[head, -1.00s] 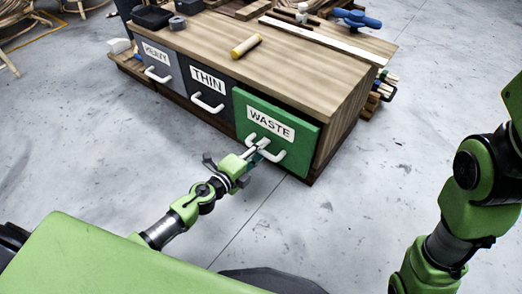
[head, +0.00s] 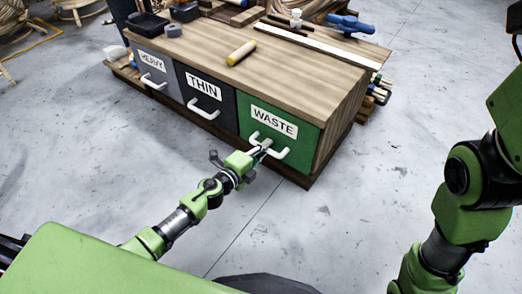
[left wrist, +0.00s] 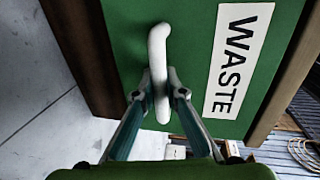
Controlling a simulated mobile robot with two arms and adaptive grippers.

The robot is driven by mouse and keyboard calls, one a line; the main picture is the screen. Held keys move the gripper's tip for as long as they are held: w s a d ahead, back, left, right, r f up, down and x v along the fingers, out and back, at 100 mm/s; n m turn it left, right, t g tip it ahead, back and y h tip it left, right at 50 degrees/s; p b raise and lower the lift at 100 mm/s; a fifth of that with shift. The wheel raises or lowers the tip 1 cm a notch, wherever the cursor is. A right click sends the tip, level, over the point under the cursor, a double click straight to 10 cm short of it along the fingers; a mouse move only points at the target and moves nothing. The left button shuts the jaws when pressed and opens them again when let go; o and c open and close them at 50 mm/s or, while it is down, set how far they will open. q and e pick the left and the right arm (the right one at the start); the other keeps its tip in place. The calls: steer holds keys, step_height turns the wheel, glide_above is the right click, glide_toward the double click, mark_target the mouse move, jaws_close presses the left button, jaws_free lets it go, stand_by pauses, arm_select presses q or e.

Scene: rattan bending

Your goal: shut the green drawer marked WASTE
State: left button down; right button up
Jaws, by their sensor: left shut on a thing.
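The green drawer marked WASTE (head: 302,134) is at the right end of the wooden bench's front. Its face looks flush, or nearly so, with the bench front. Its white handle (head: 280,153) sits below the label. My left gripper (head: 259,151) is at the left part of this handle and shut on it. In the left wrist view, the two fingertips (left wrist: 162,95) close on either side of the white handle (left wrist: 158,52), in front of the green drawer face (left wrist: 190,60). My right arm is at the right of the head view, with its gripper out of the picture.
The grey HEAVY drawer (head: 171,89) and the dark THIN drawer (head: 191,81) look shut. A yellow roll (head: 241,53), a dark tray (head: 148,25) and a blue clamp (head: 350,25) lie on the bench top (head: 290,70). The floor (head: 400,150) in front is clear.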

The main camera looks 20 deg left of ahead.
arm_select(q)
steer(key=shift+w+r, duration=0.1)
steer(key=shift+w, duration=0.05)
steer(key=c, duration=2.2)
jaws_free()
steer(key=shift+o, duration=0.8)
steer(key=shift+w+d, duration=0.1)
steer(key=v, duration=1.2)
